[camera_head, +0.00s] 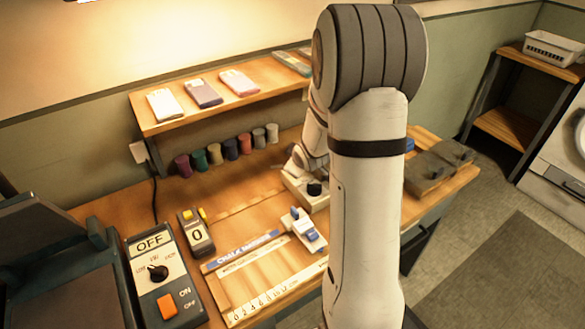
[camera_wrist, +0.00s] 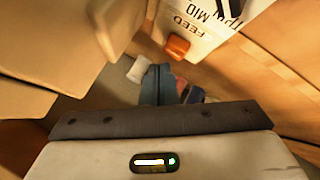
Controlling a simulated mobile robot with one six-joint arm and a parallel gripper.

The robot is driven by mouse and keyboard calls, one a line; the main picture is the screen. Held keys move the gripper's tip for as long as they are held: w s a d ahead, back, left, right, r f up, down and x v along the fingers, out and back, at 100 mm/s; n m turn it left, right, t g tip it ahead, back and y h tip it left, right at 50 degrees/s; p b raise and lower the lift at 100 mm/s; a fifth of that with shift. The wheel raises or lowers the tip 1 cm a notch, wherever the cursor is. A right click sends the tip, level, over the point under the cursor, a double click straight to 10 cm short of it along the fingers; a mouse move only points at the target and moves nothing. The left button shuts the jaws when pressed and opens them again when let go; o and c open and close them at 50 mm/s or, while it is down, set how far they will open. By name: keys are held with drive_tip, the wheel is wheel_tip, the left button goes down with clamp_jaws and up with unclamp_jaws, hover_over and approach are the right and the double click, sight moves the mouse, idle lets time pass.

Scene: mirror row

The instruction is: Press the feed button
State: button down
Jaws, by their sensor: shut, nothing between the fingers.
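In the wrist view the feed button (camera_wrist: 177,47) is an orange block on a pale panel (camera_wrist: 205,28) lettered FEED and MID, seen upside down. My gripper (camera_wrist: 160,68) shows in the same view as two dark fingers closed together, with nothing between them. The fingertips appear a little below the button in the picture and apart from it; the depth between them is hard to judge. In the head view my arm's upright link covers much of the table's right half, and I cannot make out the fingertips there.
Several coloured spools (camera_head: 215,153) line the back under a shelf (camera_head: 150,119). A large pale surface fills the wrist view's upper left.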

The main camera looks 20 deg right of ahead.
drive_tip(key=shift+f, duration=0.15)
idle(0.4)
drive_tip(key=shift+f+b, duration=0.3)
drive_tip(key=shift+b, duration=0.25)
drive_tip(key=shift+f+b, duration=0.55)
drive_tip(key=shift+b, duration=0.05)
idle(0.5)
drive_tip(key=shift+r, duration=0.15)
drive_tip(key=shift+r+p, duration=0.75)
drive_tip(key=shift+r, duration=0.1)
wheel_tip(320, 180, up, 5)
drive_tip(key=p, duration=0.4)
drive_tip(key=shift+w, duration=0.1)
idle(0.7)
